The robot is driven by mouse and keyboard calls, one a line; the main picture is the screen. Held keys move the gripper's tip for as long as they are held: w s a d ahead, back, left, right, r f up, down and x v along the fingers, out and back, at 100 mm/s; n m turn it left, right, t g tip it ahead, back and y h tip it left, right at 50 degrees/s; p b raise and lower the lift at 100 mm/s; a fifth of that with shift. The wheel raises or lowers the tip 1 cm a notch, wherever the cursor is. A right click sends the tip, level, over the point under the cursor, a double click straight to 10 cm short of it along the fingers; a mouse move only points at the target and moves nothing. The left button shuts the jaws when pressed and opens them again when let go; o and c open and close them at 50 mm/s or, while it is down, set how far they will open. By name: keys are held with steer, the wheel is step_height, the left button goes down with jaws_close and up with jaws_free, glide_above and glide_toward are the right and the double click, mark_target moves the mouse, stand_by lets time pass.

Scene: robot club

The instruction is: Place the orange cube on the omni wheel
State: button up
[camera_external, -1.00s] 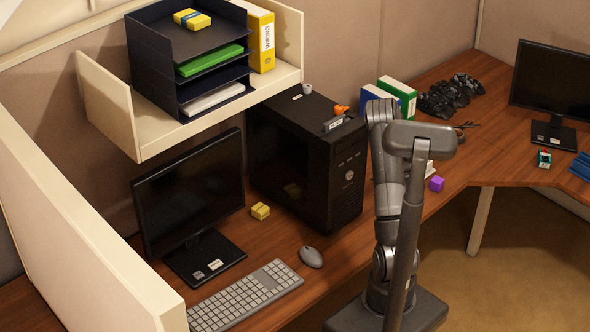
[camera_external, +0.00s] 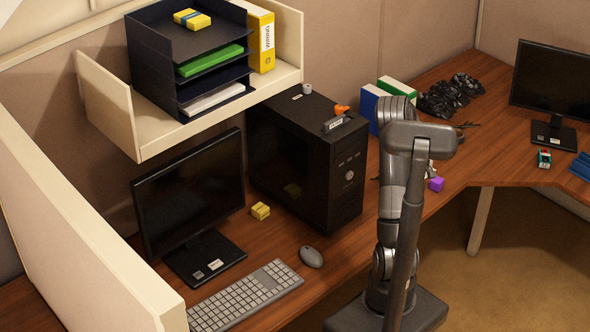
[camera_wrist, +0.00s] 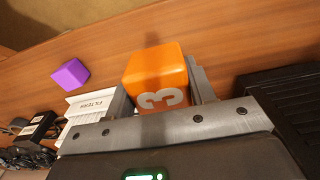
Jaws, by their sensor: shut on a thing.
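The orange cube (camera_wrist: 156,72), marked with a white 3, sits between the fingers of my gripper (camera_wrist: 163,92) in the wrist view. The gripper is shut on it, and the brown desk shows beyond. In the external view my own arm hides the gripper and the cube. I cannot make out the omni wheel for certain in either view. A cluster of dark objects (camera_external: 450,95) lies on the desk beyond my arm, too unclear to identify.
A purple cube (camera_external: 436,184) lies on the desk near its edge; it also shows in the wrist view (camera_wrist: 70,74). A white box (camera_wrist: 92,108) lies beside the gripper. A black computer tower (camera_external: 310,160) stands left of my arm. Binders (camera_external: 369,108) stand behind.

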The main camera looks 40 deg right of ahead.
steer(key=s+d+r, duration=0.1)
steer(key=s+r, duration=0.3)
steer(key=s, duration=0.3)
steer(key=w+f, duration=0.2)
steer(key=w, duration=0.2)
steer(key=w+a+f, duration=0.1)
steer(key=w+f, duration=0.1)
steer(key=w, duration=0.3)
steer(key=w+f, duration=0.2)
steer(key=w, duration=0.3)
steer(key=shift+w+a+f, duration=0.1)
steer(key=shift+a+f, duration=0.1)
steer(key=shift+a, duration=0.2)
steer(key=shift+w+f, duration=0.1)
steer(key=shift+f, duration=1.95)
steer(key=shift+f, duration=0.15)
steer(key=o, duration=1.1)
steer(key=shift+c, duration=0.2)
